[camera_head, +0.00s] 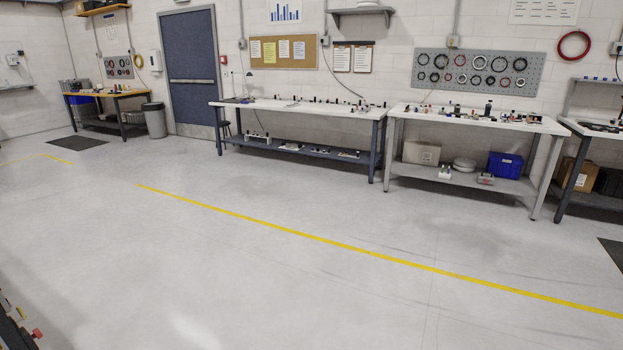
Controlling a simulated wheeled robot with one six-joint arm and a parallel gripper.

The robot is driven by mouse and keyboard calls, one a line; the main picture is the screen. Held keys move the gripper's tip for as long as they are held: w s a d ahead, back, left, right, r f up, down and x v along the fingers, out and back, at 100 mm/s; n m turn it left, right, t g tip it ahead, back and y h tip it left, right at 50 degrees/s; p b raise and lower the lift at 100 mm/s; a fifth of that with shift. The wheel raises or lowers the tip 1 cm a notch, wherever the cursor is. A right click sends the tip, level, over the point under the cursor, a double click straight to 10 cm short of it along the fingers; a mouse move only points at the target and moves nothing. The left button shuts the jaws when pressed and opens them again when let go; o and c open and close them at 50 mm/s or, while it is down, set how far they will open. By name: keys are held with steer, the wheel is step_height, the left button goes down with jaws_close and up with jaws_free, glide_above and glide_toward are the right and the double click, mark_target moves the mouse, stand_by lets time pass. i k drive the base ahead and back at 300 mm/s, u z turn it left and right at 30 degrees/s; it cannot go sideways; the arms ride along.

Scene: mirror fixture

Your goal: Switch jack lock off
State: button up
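I cannot make out a jack lock in this view. Several small dark, red and white items stand on the long white bench (262,104) with dark blue legs and on the grey-legged bench (420,119) to its right. They are too small and far away to tell apart. My gripper is not in view.
The grey floor (250,255) is wide and clear, crossed by a yellow line (330,241). A blue bin (505,165) sits on the right bench's lower shelf. A dark stool (224,128), a grey trash can (154,120) and a blue door (192,72) are farther left.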

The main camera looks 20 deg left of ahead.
mark_target(22, 317)
steer(key=u, duration=0.9)
steer(key=i, duration=0.9)
steer(key=u, duration=1.65)
steer(key=i, duration=2.15)
steer(key=u, duration=0.85)
